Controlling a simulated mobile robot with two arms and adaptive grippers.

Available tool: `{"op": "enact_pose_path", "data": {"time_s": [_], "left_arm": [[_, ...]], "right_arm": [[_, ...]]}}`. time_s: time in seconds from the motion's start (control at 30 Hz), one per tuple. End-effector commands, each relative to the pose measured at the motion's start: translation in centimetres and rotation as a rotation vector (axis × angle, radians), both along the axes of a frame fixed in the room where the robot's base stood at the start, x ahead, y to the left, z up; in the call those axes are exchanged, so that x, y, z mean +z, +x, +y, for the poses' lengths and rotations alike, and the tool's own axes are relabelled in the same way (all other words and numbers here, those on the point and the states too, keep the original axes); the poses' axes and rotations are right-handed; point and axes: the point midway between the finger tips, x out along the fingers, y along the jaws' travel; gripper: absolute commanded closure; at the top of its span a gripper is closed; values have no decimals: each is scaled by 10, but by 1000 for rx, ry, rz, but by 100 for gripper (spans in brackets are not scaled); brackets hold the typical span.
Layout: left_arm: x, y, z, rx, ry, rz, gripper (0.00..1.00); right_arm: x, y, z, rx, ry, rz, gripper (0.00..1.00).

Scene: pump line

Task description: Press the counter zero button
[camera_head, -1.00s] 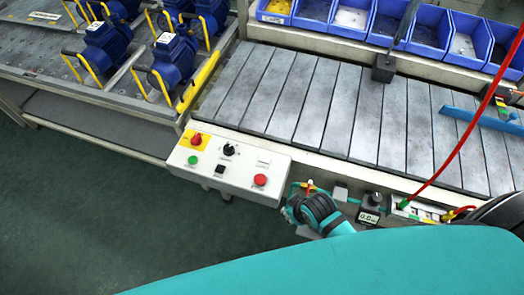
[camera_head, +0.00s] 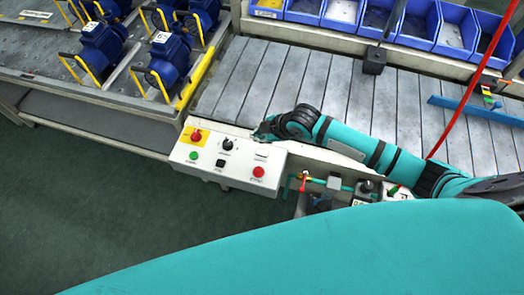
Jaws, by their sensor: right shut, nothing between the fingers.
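The white control box (camera_head: 232,176) sits on the front edge of the line. It carries a red knob on a yellow plate (camera_head: 196,136), a black selector (camera_head: 227,144), a green button (camera_head: 193,156), a black square button (camera_head: 220,163), a red button (camera_head: 258,172) and a small pale rectangle (camera_head: 262,153). The labels are too small to read, so I cannot tell which one is the counter zero button. My right gripper (camera_head: 263,132) is shut and empty, over the box's upper right edge. It appears apart from the buttons. My left gripper is out of view.
The slatted line bed (camera_head: 345,92) lies behind the box, with blue bins (camera_head: 410,22) at its back. Blue pumps (camera_head: 172,60) stand on the left table. A small black-knobbed device (camera_head: 367,188) sits right of the box, partly hidden by my body. A red hose hangs at right.

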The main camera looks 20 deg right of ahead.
Motion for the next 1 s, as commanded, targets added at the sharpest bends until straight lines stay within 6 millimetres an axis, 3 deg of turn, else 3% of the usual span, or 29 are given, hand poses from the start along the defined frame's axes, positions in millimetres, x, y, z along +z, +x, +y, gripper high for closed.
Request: {"op": "enact_pose_path", "data": {"time_s": [0.37, 0.8, 1.0], "left_arm": [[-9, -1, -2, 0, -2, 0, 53], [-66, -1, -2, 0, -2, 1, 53], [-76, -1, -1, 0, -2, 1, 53]], "right_arm": [[-9, 0, 1, -2, 1, 1, 100], [-68, 0, 1, -4, 2, 1, 100], [-85, 0, 1, -4, 2, 1, 100]]}}
